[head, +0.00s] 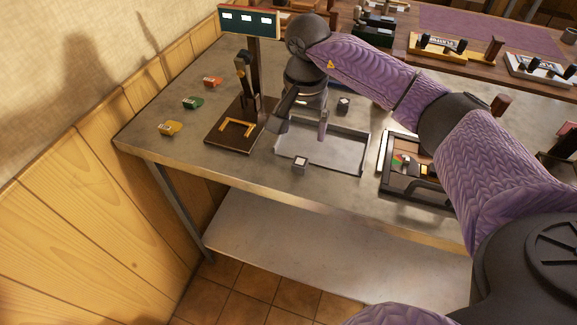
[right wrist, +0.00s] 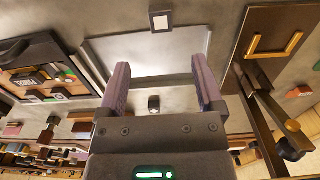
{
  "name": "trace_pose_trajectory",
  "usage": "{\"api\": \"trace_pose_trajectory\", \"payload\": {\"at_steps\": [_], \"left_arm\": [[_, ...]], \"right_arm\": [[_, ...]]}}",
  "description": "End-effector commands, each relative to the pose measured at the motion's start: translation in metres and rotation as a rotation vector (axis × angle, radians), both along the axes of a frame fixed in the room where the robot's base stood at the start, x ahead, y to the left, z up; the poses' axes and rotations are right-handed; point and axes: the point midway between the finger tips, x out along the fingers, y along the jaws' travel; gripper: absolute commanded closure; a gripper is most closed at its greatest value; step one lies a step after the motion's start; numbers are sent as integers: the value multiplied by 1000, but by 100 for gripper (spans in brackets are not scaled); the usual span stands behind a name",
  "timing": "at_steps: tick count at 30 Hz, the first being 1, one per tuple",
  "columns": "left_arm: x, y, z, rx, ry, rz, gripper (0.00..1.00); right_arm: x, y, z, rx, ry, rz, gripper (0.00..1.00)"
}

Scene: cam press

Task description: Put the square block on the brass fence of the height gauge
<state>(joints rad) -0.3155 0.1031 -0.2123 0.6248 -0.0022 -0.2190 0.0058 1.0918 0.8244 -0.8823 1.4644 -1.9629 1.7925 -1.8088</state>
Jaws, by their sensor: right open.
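The height gauge (head: 258,85) stands at the left of the metal table, with a dark base and upright post. Its brass fence (head: 237,124) is an angled bar on the base and looks empty; it also shows at the upper right of the right wrist view (right wrist: 275,50). A grey block with a pale square top (head: 300,164) is at the tray's front edge, and at the top of the right wrist view (right wrist: 161,20). A darker small block (head: 343,104) is behind the tray. My right gripper (head: 303,124) is open and empty above the tray. My left gripper is out of view.
The shallow metal tray (head: 345,166) looks empty. A dark case with coloured pieces (head: 388,178) is right of it. Red (head: 212,82), green (head: 193,103) and yellow (head: 169,128) small items lie left of the gauge. A wall borders the table's left side.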

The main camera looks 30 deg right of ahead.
Motion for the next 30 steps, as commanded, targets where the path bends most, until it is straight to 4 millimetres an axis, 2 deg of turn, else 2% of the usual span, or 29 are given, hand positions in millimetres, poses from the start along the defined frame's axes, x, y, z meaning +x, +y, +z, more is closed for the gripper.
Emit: {"api": "trace_pose_trajectory", "payload": {"at_steps": [6, 11, 14, 20, 30], "left_arm": [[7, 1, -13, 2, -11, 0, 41], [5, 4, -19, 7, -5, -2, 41], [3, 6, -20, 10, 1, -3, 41], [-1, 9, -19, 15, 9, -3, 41], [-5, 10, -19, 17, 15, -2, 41]], "right_arm": [[-1, 3, -51, 2, 6, 0, 15], [-2, 5, -82, 2, 4, -2, 15], [-1, 4, -89, 2, 1, -2, 15], [-1, 4, -88, 1, -1, -2, 17], [-1, 4, -87, 1, 0, -3, 89]]}}
